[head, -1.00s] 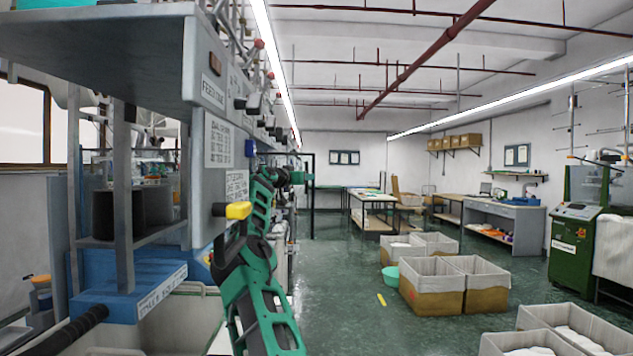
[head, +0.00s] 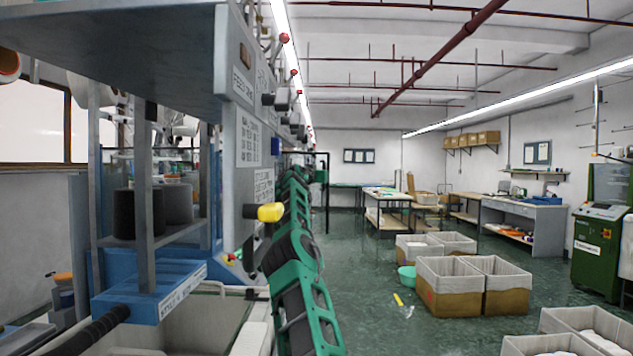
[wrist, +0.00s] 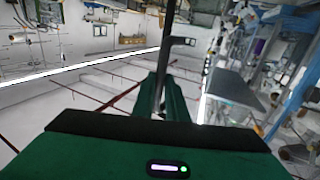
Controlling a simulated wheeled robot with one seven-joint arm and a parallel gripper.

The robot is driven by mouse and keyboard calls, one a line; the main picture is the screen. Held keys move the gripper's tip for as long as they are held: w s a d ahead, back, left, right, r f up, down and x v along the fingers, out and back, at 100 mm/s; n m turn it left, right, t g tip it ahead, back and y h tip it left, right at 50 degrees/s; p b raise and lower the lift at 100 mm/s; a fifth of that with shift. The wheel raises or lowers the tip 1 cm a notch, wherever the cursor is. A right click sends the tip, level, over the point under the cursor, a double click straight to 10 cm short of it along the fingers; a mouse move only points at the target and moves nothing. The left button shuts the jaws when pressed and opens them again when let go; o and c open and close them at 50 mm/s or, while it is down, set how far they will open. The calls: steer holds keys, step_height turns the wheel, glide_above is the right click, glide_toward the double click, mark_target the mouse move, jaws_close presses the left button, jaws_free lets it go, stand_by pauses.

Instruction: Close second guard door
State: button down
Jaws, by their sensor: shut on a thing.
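A guard door, seen as a thin dark upright frame (head: 327,205), stands out from the row of knitting machines in the middle distance of the head view. My green arm reaches forward along the machine fronts to it. My gripper (head: 319,176) is small there, at the frame's upper part. In the wrist view, the dark green fingers of my gripper (wrist: 165,78) are shut on a dark bar of the guard door (wrist: 169,35). A short arm with a small end plate sticks out sideways from this bar. Much of the door is hidden behind my arm and the machines.
The nearest machine (head: 240,140) stands close on the left, with a yellow knob (head: 270,212) jutting out beside my arm. Open cartons (head: 448,290) and a turquoise basin (head: 406,277) stand on the floor to the right. The green aisle floor between is mostly clear.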

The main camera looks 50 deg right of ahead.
steer(key=shift+s+d+r, duration=0.25)
steer(key=shift+s+r, duration=0.5)
steer(key=shift+s, duration=0.05)
steer(key=c, duration=2.2)
jaws_free()
steer(key=shift+h, duration=0.3)
steer(key=shift+o, duration=0.8)
steer(key=shift+s+r, duration=0.1)
steer(key=shift+s, duration=0.1)
steer(key=shift+w+f+g, duration=0.1)
steer(key=shift+f+g, duration=0.1)
steer(key=shift+g, duration=0.1)
steer(key=shift+w+a+f, duration=0.1)
steer(key=shift+w+f, duration=0.15)
